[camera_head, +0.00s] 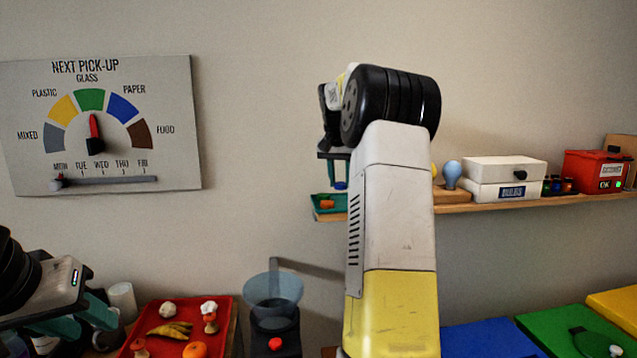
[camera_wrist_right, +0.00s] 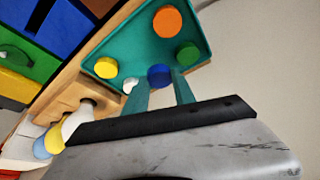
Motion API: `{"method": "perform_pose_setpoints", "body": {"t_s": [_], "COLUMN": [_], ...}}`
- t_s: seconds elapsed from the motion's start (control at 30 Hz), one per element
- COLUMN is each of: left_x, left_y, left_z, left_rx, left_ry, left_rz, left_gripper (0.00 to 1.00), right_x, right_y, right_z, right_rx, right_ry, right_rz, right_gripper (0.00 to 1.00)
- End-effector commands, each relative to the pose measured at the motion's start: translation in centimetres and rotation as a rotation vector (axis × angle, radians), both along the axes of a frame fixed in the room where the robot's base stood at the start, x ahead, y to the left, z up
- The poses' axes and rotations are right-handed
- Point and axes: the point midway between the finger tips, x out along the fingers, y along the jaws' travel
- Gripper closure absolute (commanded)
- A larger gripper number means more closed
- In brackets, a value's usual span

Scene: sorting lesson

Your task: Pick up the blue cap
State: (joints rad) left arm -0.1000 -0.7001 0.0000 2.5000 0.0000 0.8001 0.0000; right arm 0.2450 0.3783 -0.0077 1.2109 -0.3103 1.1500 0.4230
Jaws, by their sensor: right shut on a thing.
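The blue cap (camera_head: 341,186) is a small round lid between the teal fingertips of my right gripper (camera_head: 338,181). The right wrist view shows the blue cap (camera_wrist_right: 159,75) at the tips of the right gripper (camera_wrist_right: 160,84), which is shut on it. In the head view the cap appears just above the small teal tray (camera_head: 328,217) on the wall shelf. My right arm hides part of the tray. My left gripper (camera_head: 82,316) is at the lower left, with its teal fingers apart, away from the cap.
In the right wrist view the tray (camera_wrist_right: 137,43) holds orange (camera_wrist_right: 167,21), green (camera_wrist_right: 188,53) and yellow (camera_wrist_right: 106,67) caps and a small white piece (camera_wrist_right: 130,86). Bulbs (camera_head: 452,173) and a white box (camera_head: 503,172) stand along the shelf (camera_head: 480,206). A red tray (camera_head: 222,335) lies below.

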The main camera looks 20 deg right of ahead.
Motion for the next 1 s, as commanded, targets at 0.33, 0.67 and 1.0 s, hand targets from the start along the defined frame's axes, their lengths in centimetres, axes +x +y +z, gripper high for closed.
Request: {"method": "perform_pose_setpoints", "body": {"t_s": [0.33,0.67,1.0], "left_x": [0.0,0.0,0.0], "left_y": [0.0,0.0,0.0], "left_z": [0.0,0.0,0.0], "left_rx": [0.0,0.0,0.0], "left_ry": [0.0,0.0,0.0], "left_rz": [0.0,0.0,0.0], "left_gripper": [0.64,0.64,0.64], "right_x": [-5.1,-8.2,-8.6], "right_y": [6.4,10.2,10.6], "right_z": [0.8,1.2,1.2], "right_rx": [0.0,0.0,0.0], "right_ry": [0.0,0.001,0.001], "right_rz": [0.004,0.001,0.0], "right_gripper": [1.0,1.0,1.0]}}
